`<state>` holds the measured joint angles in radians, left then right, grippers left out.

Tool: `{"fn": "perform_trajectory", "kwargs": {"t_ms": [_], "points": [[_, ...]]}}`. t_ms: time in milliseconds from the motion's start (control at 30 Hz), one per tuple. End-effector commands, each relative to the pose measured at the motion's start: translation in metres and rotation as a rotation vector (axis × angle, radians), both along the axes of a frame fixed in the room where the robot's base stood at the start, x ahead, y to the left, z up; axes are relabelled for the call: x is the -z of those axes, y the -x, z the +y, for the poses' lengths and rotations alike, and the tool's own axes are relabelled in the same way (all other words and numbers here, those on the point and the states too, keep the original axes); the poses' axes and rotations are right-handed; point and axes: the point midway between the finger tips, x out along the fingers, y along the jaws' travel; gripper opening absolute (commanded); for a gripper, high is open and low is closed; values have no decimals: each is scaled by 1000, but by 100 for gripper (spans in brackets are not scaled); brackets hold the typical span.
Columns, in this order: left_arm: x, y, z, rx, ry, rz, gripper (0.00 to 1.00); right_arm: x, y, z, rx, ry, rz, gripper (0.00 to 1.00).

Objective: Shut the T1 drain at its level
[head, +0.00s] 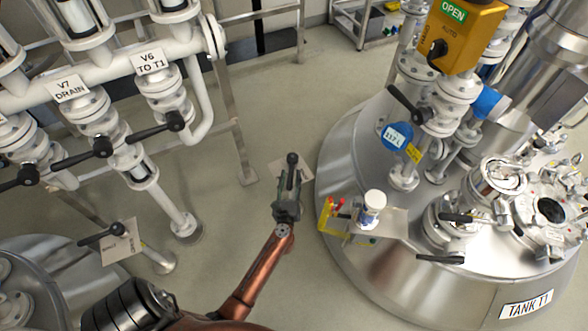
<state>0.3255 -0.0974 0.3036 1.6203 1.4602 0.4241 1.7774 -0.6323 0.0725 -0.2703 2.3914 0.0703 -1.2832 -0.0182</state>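Tank T1 (526,304) is the large steel vessel on the right, with its name plate at the front. A round blue level display (397,136) on its top reads what looks like 117 L. My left gripper (290,180) is left of the tank, low over the floor. A black ball-ended lever (292,158) shows at its fingertips, with a small pale plate (306,168) behind. The gripper covers most of this lever, so I cannot tell whether the fingers are closed on it. No lettering shows on that plate. My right gripper is out of view.
Pipes labelled V7 DRAIN (71,89) and V6 TO T1 (149,62) carry black levers at left. Another lever (101,235) with a plate stands lower left. A yellow box (465,36) shows OPEN and AUTO. A bracket (385,228) juts from the tank near my gripper.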

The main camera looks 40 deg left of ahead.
Motion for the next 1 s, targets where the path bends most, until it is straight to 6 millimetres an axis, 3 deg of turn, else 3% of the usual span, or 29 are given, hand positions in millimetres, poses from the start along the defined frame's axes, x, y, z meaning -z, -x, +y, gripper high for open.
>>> {"fn": "perform_trajectory", "kwargs": {"t_ms": [233, 633, 1000], "points": [[2, -27, 19, 2, -2, 2, 34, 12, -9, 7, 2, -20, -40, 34], [1, -33, 22, 3, -1, 2, 33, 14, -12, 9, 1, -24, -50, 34], [1, -33, 22, 3, -2, 3, 8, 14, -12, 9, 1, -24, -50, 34]]}}
